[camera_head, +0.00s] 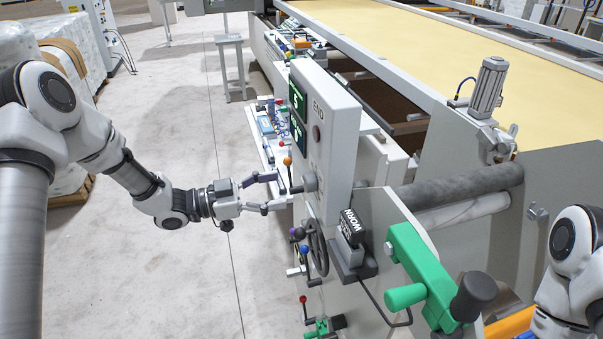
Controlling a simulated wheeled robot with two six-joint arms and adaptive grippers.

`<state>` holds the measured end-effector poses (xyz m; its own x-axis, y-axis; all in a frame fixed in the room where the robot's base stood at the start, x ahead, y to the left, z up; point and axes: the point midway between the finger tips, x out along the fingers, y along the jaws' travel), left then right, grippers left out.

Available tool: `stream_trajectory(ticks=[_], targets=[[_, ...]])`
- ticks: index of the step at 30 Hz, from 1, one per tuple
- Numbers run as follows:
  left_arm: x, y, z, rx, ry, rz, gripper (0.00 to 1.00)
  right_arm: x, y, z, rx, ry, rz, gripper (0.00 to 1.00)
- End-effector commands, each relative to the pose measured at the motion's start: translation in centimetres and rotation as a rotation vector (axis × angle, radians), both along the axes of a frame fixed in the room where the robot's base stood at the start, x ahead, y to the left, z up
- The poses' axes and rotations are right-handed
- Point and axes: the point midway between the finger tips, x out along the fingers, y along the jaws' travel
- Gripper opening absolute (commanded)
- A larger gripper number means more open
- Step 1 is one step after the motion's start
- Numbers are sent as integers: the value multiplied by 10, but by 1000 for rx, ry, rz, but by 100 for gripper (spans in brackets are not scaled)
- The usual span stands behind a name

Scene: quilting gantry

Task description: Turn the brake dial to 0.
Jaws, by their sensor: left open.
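A grey control box (333,125) stands on the machine's end, with green-lit displays (297,112) on its left-facing front. A round grey knob (309,182), which looks like the brake dial, sticks out low on that front. Its scale and setting are not readable from here. My left gripper (284,189) comes in from the left, level with the knob. Its two fingers are spread and empty, with the tips just short of the knob or beside it; I cannot tell whether they touch. My right arm shows at the lower right, but its gripper is out of view.
Below the box are a dark handwheel (318,250) and small coloured-knob levers (304,299). A green handle assembly (422,272) and a black device (351,228) sit to the right. Grey rollers (460,188) lie behind.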

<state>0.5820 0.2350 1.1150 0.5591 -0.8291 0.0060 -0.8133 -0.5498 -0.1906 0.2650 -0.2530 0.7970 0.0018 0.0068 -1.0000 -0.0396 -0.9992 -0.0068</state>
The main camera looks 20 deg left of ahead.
Motion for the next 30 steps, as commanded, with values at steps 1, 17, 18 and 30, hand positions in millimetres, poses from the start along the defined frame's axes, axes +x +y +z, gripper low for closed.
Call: stream_trajectory(ticks=[1,17,18,30], targets=[[4,-9,0,5,2,-5,67,0,0,3,0,0,0,40],[32,-49,-2,1,4,1,67,1,0,15,0,-2,0,40],[32,-49,-2,1,4,1,64,1,0,15,0,-2,0,40],[32,-49,-2,-1,8,1,7,1,0,15,0,-2,0,40]])
